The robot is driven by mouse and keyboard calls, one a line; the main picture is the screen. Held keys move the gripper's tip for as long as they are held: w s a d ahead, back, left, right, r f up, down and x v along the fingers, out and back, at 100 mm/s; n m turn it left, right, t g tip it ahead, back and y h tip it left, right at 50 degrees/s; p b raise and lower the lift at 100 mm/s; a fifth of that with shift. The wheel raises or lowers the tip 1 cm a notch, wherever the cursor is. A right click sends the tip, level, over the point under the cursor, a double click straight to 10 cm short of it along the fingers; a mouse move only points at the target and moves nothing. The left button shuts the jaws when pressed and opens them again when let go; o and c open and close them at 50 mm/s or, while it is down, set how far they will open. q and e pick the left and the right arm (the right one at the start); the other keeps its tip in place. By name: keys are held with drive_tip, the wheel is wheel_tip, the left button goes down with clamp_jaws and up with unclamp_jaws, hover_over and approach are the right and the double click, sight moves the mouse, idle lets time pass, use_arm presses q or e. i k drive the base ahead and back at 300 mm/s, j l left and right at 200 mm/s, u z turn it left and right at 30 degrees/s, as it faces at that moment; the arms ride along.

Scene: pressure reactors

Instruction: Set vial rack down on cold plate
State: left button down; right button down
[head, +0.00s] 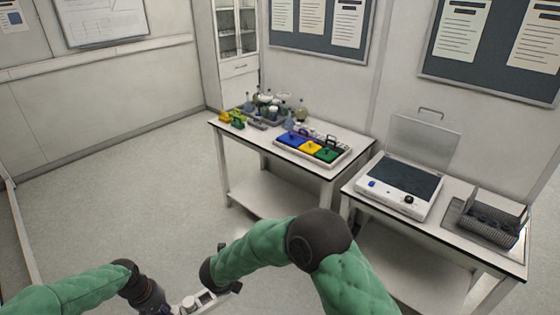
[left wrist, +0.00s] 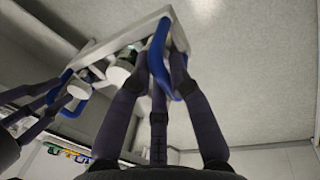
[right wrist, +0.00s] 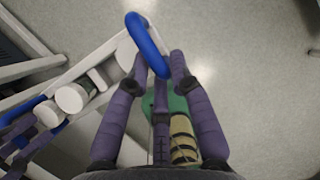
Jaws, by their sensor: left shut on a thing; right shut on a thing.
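The vial rack (head: 197,301) is a pale tray with white-capped vials, cut off by the bottom edge of the head view. It has a blue handle at each end. In the left wrist view, my left gripper (left wrist: 163,72) is shut on one blue handle (left wrist: 157,52). In the right wrist view, my right gripper (right wrist: 160,66) is shut on the other blue handle (right wrist: 147,43). The rack is held in the air over the floor. A white device with a dark flat top (head: 402,180), which looks like the cold plate, stands on the right table, apart from the rack.
The device's clear lid (head: 425,138) stands raised behind its bare top. A dark grey block (head: 491,222) sits to its right on the right table (head: 460,255). The left table (head: 335,172) holds a tray with blue, yellow and green blocks and glassware. Open floor (head: 130,195) lies left.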

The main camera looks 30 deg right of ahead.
sight(404, 176)
drive_tip(key=z, duration=1.2)
drive_tip(key=i+j+z, duration=0.1)
drive_tip(key=z, duration=1)
drive_tip(key=i+j, duration=0.2)
drive_tip(key=j, duration=0.2)
drive_tip(key=i+j, duration=0.45)
drive_tip(key=j, duration=0.3)
drive_tip(key=i+j+z, duration=0.1)
drive_tip(key=j, duration=0.3)
drive_tip(key=i, duration=0.1)
